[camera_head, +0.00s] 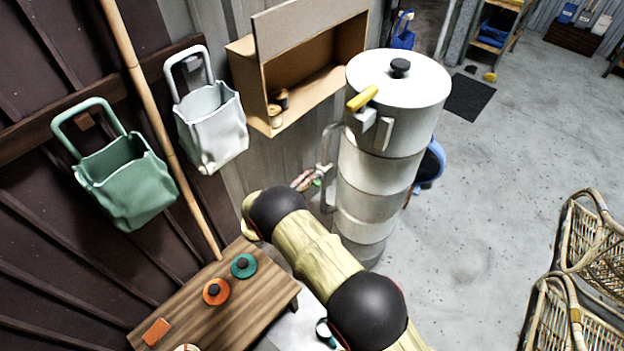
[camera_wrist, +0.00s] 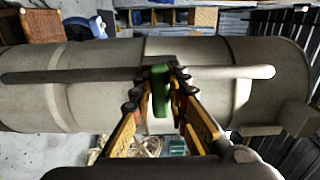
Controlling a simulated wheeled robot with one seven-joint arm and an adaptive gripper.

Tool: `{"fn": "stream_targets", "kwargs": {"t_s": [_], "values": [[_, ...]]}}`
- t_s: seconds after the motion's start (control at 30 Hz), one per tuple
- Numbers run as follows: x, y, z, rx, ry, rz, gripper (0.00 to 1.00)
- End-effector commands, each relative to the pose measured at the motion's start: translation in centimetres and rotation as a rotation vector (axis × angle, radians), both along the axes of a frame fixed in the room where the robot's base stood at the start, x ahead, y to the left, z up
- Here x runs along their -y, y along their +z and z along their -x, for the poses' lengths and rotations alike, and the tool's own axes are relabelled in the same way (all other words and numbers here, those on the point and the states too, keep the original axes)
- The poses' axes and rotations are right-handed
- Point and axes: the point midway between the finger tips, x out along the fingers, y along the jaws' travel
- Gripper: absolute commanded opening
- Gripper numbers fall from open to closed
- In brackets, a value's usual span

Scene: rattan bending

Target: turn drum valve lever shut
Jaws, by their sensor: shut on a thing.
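The tall pale drum (camera_head: 375,190) stands upright right of my arm, with a lid and black knob on top. It fills the wrist view (camera_wrist: 105,85), where it appears sideways. A green lever (camera_wrist: 160,92) sits in front of the pipe along the drum's side (camera_wrist: 90,75). My gripper (camera_wrist: 160,82) is closed around the green lever, one finger on each side. In the head view my gripper (camera_head: 303,180) is small and partly hidden by my arm, at the drum's left side. A yellow handle (camera_head: 362,98) shows near the lid's edge.
A low wooden table (camera_head: 215,300) with orange and green discs stands at lower left. A white bag (camera_head: 210,125), a green bag (camera_head: 125,180) and an open wooden box (camera_head: 300,65) are by the wall. Rattan chairs (camera_head: 590,250) stand at right. Floor between is clear.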

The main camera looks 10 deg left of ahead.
Motion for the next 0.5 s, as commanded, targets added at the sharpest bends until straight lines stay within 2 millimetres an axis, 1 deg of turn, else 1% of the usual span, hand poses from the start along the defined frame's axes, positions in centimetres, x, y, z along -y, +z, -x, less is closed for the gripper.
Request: {"fn": "stream_targets", "kwargs": {"t_s": [0.03, 0.07, 0.37, 0.5], "values": [[0.32, 0.18, -0.01, 0.003, -0.008, 0.003, 0.0], [0.32, 0.18, -0.01, 0.004, -0.008, 0.002, 0.17], [0.1, 0.12, -0.05, 0.002, -0.003, 0.0, 0.34], [0.04, 0.11, -0.05, 0.002, -0.002, 0.0, 0.35]]}}
